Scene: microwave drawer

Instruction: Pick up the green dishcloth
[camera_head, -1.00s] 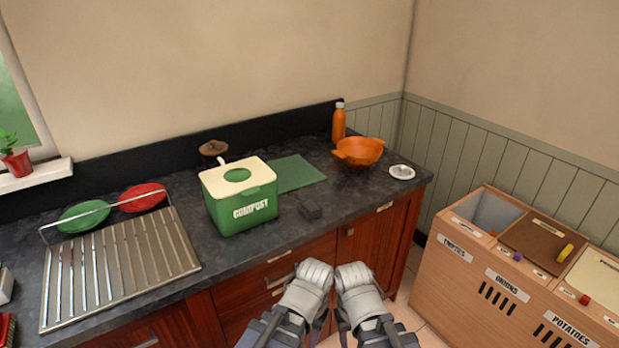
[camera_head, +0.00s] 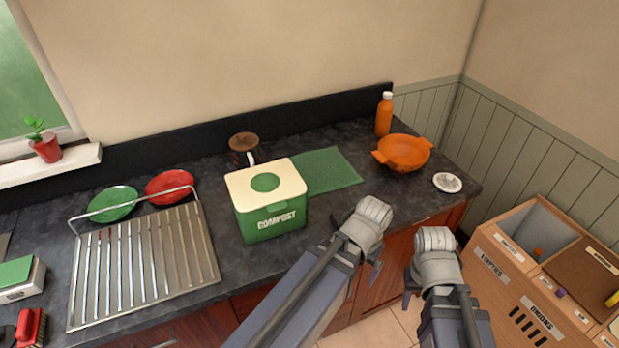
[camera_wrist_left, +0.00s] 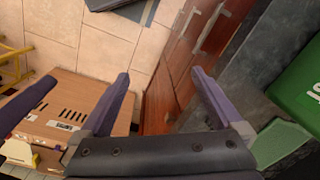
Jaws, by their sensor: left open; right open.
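The green dishcloth (camera_head: 327,170) lies flat on the dark counter, behind and to the right of the compost bin, which hides part of its left side. A green patch that seems to be the cloth shows at the lower right of the left wrist view (camera_wrist_left: 280,142). My left gripper (camera_head: 368,228) is in front of the counter's front edge, apart from the cloth. In the left wrist view its two fingers (camera_wrist_left: 160,78) are spread and empty, over the floor and cabinet front. My right gripper (camera_head: 436,262) is to its right, also empty; its fingertips are mostly hidden.
The green compost bin (camera_head: 272,222) stands close to the cloth. An orange bowl (camera_head: 404,152), an orange bottle (camera_head: 384,115) and a small white dish (camera_head: 447,182) are right of it. A metal drying rack (camera_head: 145,262) is at left. Wooden vegetable bins (camera_head: 500,285) stand at right.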

